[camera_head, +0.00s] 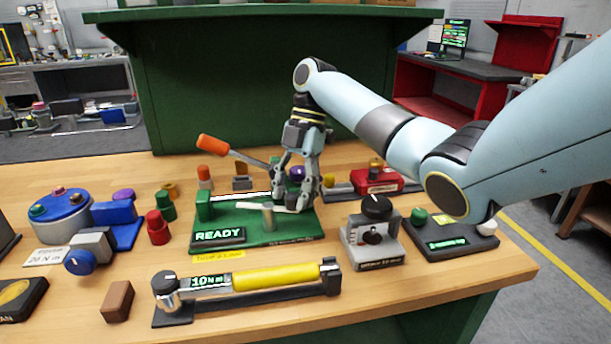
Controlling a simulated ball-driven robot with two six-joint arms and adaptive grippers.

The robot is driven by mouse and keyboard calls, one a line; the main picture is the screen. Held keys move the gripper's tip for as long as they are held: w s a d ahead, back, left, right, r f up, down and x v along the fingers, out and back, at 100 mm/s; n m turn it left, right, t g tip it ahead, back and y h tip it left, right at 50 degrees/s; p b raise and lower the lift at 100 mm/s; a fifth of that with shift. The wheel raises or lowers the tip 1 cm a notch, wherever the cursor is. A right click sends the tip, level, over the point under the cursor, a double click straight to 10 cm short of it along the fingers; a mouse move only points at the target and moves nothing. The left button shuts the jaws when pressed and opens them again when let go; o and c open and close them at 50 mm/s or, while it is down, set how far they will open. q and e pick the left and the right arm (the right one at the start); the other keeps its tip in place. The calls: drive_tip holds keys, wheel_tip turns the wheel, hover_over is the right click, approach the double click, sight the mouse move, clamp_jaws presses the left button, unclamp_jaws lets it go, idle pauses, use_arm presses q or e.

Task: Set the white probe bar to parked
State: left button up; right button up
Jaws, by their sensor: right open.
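The white probe bar (253,206) lies roughly level across a beige post on the green fixture (285,228), in the middle of the bench. A display reading READY (217,236) is on the fixture's front left. My right gripper (292,203) points down over the right part of the fixture, with its fingers open around or just beside the bar's right end. I cannot tell whether they touch it. The gripper hides part of the fixture behind. My left gripper is not in view.
An orange-handled lever (214,144) rises behind the fixture. A yellow-handled torque wrench (276,275) lies in front. A grey block with a black knob (374,238) stands to the right. Red and green cylinders (157,228) stand to the left.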

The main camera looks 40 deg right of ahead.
drive_tip(key=w+d+r, duration=0.1)
drive_tip(key=d+r, duration=0.1)
drive_tip(key=d, duration=0.4)
drive_tip(key=w+d+r, duration=0.2)
drive_tip(key=d, duration=0.5)
drive_tip(key=shift+w, duration=0.15)
drive_tip(key=shift+d, duration=0.1)
